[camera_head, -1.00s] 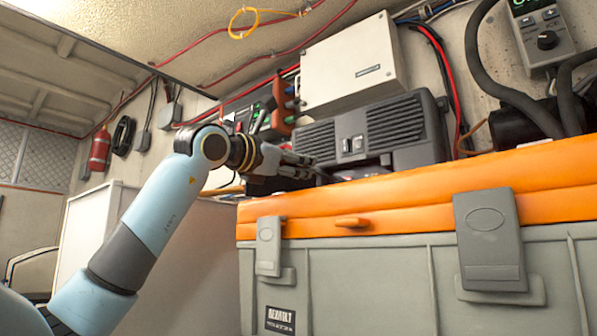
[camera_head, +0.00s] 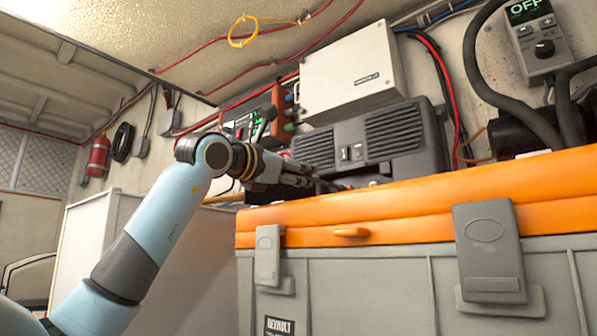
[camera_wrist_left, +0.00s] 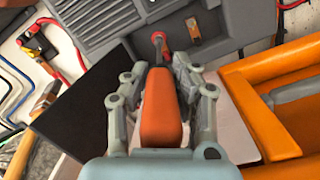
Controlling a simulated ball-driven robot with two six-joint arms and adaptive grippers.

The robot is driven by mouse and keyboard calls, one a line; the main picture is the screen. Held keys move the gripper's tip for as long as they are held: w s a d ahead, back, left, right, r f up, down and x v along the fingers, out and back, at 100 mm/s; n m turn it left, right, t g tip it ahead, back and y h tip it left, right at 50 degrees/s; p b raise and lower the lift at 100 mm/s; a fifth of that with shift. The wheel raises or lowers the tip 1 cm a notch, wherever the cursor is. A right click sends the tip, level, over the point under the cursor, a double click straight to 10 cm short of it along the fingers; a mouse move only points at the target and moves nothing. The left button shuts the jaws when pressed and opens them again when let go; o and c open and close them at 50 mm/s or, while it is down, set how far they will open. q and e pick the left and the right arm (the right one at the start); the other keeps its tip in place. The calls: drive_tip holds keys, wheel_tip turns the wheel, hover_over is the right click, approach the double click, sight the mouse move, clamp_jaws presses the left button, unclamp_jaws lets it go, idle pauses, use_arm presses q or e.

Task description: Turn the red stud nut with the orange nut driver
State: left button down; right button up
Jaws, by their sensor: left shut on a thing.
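My left gripper (camera_wrist_left: 160,97) is shut on the orange nut driver (camera_wrist_left: 161,112), whose handle lies between the fingers in the left wrist view. The driver's shaft points away from me toward the grey unit. A red piece, apparently the red stud nut (camera_wrist_left: 158,37), shows at the shaft's far end; whether the driver is seated on it I cannot tell. In the head view the left gripper (camera_head: 318,183) is in front of the grey unit, just above the orange lid's far edge, and the driver is mostly hidden. My right gripper is not in view.
The grey vented unit (camera_head: 398,145) stands behind an orange-lidded grey chest (camera_head: 360,285). A white box (camera_head: 350,75) and a controller reading OFF (camera_head: 540,42) are on the wall, with cables around. A dark flat panel (camera_wrist_left: 85,105) lies left of the gripper.

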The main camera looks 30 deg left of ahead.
use_arm(q)
drive_tip(key=shift+w+r, duration=0.15)
drive_tip(key=shift+w, duration=0.1)
idle(0.3)
drive_tip(key=shift+w+d+p, duration=0.1)
drive_tip(key=shift+w+p, duration=0.3)
drive_tip(key=shift+w, duration=0.05)
drive_tip(key=shift+m, duration=0.3)
